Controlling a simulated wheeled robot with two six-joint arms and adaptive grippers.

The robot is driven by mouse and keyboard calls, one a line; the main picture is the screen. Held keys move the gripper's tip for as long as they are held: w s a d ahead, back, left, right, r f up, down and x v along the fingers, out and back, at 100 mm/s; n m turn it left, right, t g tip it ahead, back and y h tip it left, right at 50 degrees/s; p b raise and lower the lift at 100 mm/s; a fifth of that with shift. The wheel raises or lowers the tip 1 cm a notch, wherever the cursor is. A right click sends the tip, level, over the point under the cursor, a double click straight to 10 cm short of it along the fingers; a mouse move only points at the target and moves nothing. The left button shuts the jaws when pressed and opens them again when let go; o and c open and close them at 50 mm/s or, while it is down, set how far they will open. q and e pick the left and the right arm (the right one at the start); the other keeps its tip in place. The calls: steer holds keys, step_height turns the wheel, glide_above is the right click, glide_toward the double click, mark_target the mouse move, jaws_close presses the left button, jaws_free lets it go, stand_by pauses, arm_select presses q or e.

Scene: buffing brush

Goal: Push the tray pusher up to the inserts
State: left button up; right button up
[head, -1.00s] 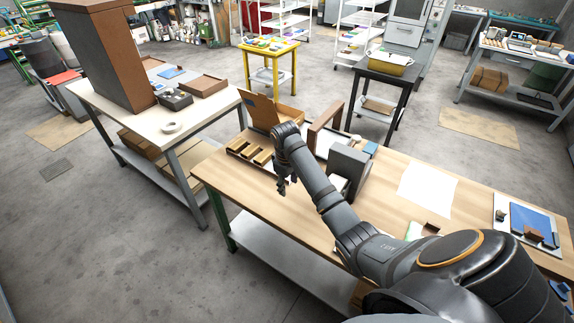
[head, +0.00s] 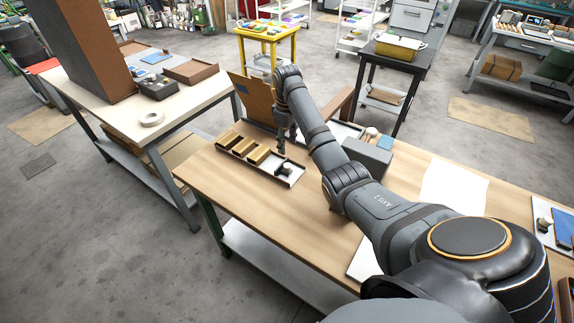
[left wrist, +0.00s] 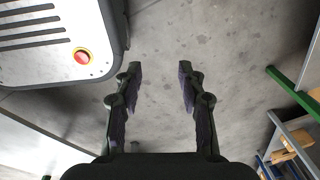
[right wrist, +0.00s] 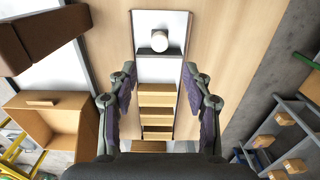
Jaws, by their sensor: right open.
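The narrow white tray (head: 291,181) lies on the wooden workbench, with several wooden inserts (head: 246,151) lined up in its left part. The tray pusher (right wrist: 160,49), a dark block with a round white knob, sits in the tray, and bare tray floor separates it from the nearest insert. In the head view the pusher (head: 285,167) is right of the inserts. My right gripper (head: 281,147) is over the tray near the pusher; in the right wrist view (right wrist: 159,72) its fingers are apart with nothing held. My left gripper (left wrist: 160,68) is open and empty above the floor.
A wooden box (right wrist: 60,121) stands beside the tray, with a brown frame (right wrist: 40,35) nearby. A grey block (head: 367,156) is on the bench right of the gripper. The bench front (head: 240,203) is clear. A white table (head: 140,112) stands to the left.

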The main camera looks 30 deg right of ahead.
mark_target(288, 165)
steer(key=shift+w+d+f, duration=0.1)
steer(key=shift+d+f, duration=0.05)
steer(key=shift+f, duration=0.45)
step_height(288, 165, down, 9)
steer(key=shift+r+p, duration=0.15)
steer(key=shift+p, duration=0.35)
steer(key=shift+f, duration=0.2)
arm_select(q)
steer(key=shift+w+d+r, duration=0.25)
steer(key=shift+w+r, duration=0.3)
steer(key=shift+w, duration=0.05)
arm_select(e)
steer(key=shift+s, duration=0.2)
arm_select(q)
steer(key=shift+a, duration=0.1)
arm_select(e)
jaws_close()
